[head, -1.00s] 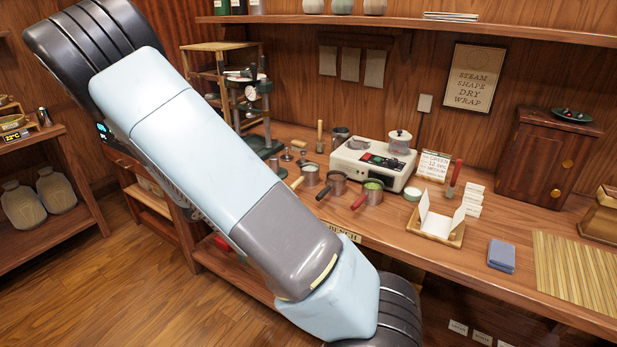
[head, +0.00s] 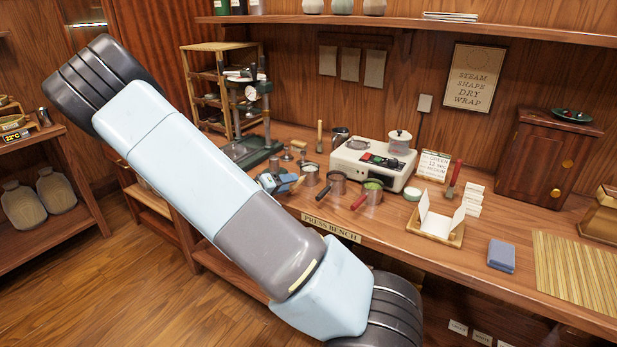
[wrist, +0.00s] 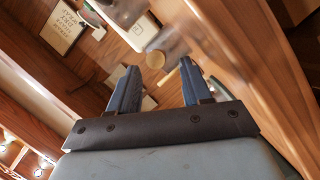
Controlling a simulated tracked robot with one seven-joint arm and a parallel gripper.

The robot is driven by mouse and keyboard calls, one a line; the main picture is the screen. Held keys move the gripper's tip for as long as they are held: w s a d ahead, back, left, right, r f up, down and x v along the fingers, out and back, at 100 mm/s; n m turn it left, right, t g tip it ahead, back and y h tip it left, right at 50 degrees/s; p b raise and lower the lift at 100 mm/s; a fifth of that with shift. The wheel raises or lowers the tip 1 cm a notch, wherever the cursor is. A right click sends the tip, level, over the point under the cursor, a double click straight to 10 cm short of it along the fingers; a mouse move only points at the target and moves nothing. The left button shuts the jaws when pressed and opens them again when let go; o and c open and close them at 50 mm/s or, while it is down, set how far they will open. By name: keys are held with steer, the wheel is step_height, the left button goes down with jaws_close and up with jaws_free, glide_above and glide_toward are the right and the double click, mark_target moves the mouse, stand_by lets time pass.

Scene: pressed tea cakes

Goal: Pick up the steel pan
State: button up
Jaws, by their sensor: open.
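Three small steel pans stand in a row on the bench: one with a pale wooden handle (head: 310,174), one with a black handle (head: 337,183) and one with a red handle (head: 373,190) and green contents. I cannot tell from looks alone which one the task names. My gripper (head: 287,182) is at the pale-handled pan, at its handle end. In the wrist view my gripper (wrist: 158,68) has its two blue fingers apart, and the round pale handle end (wrist: 155,60) shows between their tips. The blurred pan body (wrist: 172,42) lies beyond it. Nothing is held.
A white steamer unit (head: 372,163) stands behind the pans. A press (head: 250,120) and small metal parts (head: 287,155) stand close to my gripper. A card holder (head: 436,222) and a blue block (head: 501,255) lie to the right.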

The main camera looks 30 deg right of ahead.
steer(key=x, duration=0.4)
steer(key=shift+s+f, duration=0.1)
steer(key=shift+f, duration=0.05)
jaws_close()
stand_by(0.4)
